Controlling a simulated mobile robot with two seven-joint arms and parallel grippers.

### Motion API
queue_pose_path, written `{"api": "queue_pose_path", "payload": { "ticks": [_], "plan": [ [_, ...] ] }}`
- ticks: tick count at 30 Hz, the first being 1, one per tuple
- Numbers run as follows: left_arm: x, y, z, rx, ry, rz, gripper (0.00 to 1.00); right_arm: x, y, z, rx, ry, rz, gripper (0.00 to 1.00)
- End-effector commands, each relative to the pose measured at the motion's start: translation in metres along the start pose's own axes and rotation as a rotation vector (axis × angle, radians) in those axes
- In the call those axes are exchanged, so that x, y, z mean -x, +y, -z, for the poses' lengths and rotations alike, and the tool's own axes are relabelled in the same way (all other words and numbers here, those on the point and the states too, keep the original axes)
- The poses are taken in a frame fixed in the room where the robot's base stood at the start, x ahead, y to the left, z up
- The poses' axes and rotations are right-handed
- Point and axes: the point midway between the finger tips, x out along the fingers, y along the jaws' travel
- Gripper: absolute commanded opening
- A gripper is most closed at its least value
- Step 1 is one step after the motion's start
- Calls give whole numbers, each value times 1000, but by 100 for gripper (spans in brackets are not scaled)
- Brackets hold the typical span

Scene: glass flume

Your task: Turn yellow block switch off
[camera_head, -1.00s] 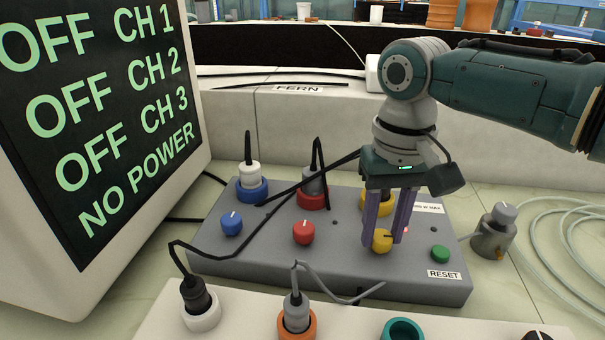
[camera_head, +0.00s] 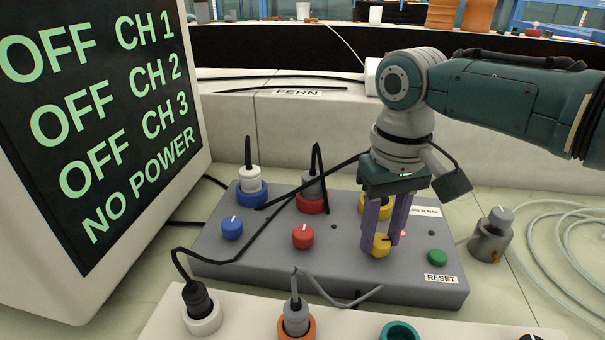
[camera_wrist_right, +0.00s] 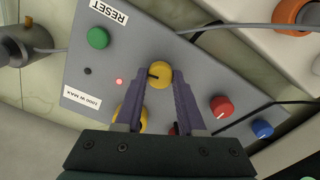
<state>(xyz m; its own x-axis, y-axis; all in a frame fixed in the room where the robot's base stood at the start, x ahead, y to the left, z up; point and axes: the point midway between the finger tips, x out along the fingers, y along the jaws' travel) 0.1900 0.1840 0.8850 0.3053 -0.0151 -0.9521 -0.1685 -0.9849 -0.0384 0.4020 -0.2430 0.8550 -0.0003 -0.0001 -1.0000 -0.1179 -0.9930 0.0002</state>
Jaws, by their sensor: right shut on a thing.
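The yellow knob (camera_head: 381,245) is the switch on the front right of the grey block (camera_head: 330,262). It also shows in the right wrist view (camera_wrist_right: 159,74), with a dark pointer line on its top. My right gripper (camera_head: 387,240) points down from above and is shut on the yellow knob, with a purple finger on each side. In the wrist view its fingertips (camera_wrist_right: 160,72) flank the knob. A yellow socket (camera_head: 374,203) lies behind the fingers, partly hidden. The screen (camera_head: 95,110) reads OFF for CH 1, CH 2 and CH 3, and NO POWER. My left gripper is not seen.
Red (camera_head: 303,237) and blue (camera_head: 232,228) knobs sit left of the yellow one; a green RESET button (camera_head: 437,256) sits right. A small red light (camera_wrist_right: 120,81) glows. Black cables cross the block. A white socket strip (camera_head: 250,318) stands in front.

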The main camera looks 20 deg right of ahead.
Motion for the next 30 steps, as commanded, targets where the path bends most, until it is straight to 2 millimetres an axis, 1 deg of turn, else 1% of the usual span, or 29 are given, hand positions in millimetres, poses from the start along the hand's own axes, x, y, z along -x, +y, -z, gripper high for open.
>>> {"api": "queue_pose_path", "payload": {
  "ticks": [1,3,12,30],
  "plan": [
    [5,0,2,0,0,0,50,3,0,0,37,-1,0,0],
    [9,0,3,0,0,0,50,3,0,0,99,-2,0,0],
    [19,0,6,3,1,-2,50,2,0,0,383,-1,1,0],
    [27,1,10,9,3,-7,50,1,-1,0,953,0,1,0]
  ]
}}
